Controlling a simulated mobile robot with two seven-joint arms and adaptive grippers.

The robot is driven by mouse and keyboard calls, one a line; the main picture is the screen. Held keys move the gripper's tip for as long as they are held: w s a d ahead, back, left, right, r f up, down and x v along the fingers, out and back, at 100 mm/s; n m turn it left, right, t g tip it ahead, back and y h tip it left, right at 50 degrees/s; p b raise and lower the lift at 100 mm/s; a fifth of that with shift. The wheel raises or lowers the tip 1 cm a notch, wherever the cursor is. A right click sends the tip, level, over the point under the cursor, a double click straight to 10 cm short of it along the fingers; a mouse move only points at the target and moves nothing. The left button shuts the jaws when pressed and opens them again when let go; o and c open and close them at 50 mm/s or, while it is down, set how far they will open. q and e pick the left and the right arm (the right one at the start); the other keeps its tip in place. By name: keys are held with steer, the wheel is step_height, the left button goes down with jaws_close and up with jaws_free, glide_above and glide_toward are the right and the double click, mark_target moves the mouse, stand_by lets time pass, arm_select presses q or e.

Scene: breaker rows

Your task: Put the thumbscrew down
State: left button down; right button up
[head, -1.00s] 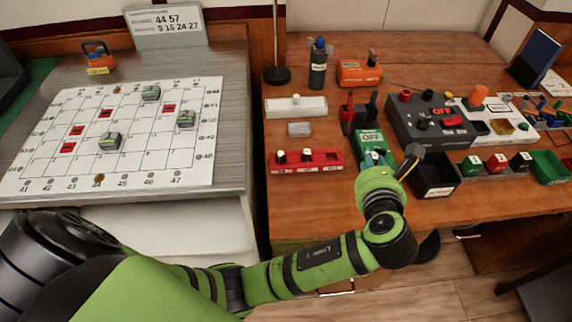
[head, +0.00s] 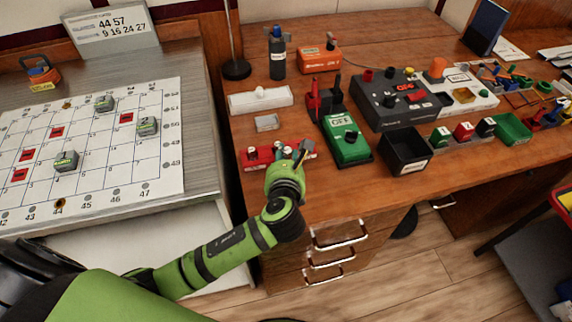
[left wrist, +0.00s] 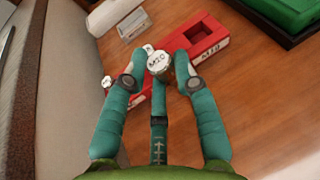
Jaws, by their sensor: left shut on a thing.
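A silver-topped thumbscrew marked M10 (left wrist: 158,62) is held between the teal fingers of my left gripper (left wrist: 159,67). In the head view my left gripper (head: 289,156) is over the front of the red rack (head: 308,146) and hides part of it. In the left wrist view the red rack (left wrist: 222,42) lies beneath, with an M10 label and a square recess (left wrist: 197,33) near its far end. Another silver-topped screw (left wrist: 107,82) shows at the rack's near left. I cannot tell whether the held screw touches the rack. My right gripper is not in view.
A small clear box (head: 267,122) and a white block (head: 260,99) lie behind the rack. A green meter marked OFF (head: 346,137) and an open black bin (head: 405,150) stand to the right. A grey table with a gridded board (head: 100,140) is at left.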

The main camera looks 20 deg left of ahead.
arm_select(q)
steer(key=shift+f, duration=1.8)
steer(key=c, duration=1)
jaws_free()
steer(key=shift+f, duration=0.1)
steer(key=shift+o, duration=0.2)
